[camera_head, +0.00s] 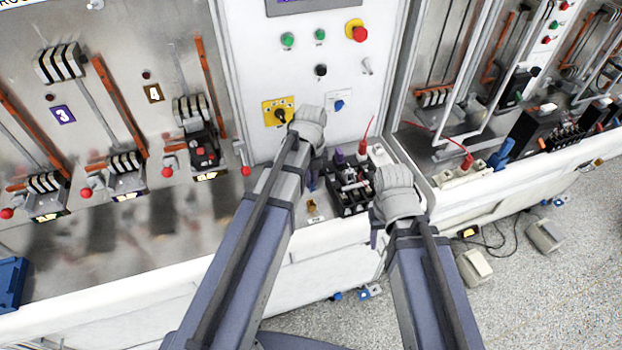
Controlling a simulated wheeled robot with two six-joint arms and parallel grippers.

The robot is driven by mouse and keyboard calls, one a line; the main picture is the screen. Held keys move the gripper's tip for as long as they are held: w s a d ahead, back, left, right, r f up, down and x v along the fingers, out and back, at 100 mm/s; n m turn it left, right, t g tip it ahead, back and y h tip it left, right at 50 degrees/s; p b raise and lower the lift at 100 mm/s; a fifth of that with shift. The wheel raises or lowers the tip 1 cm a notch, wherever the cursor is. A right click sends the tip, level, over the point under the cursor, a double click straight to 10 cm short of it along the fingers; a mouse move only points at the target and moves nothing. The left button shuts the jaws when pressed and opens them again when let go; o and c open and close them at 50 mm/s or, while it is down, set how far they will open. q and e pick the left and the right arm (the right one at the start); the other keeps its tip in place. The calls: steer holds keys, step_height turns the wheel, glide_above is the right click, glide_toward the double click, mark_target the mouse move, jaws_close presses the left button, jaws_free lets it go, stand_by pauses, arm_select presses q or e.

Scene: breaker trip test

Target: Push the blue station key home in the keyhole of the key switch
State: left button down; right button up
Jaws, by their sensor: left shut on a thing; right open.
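My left gripper (308,126) is up close to the white cabinet front, between a yellow plate (271,105) with a black knob and a small white plate (340,94) with a blue piece (339,106) on it. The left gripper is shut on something. Its fingertips and what they hold are hidden behind its wrist; I take that to be the blue station key. I cannot tell for certain which plate is the key switch, and no keyhole is clear. My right gripper (393,197) is open, lower right, beside the ledge; its fingers are mostly hidden.
A black tray (349,197) of small parts and a white socket block (380,156) with a red lead are on the ledge between my arms. Green and red buttons (357,31) are higher on the cabinet. Breaker bays with red-tipped levers (167,172) stand to the left.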

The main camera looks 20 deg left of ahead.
mark_target(311, 189)
arm_select(q)
steer(key=shift+f+b, duration=1.95)
steer(key=shift+f, duration=0.25)
steer(key=shift+f+b, duration=1.8)
steer(key=c, duration=0.9)
jaws_free()
step_height(311, 189, up, 8)
steer(key=p, duration=0.8)
steer(key=shift+f, duration=0.1)
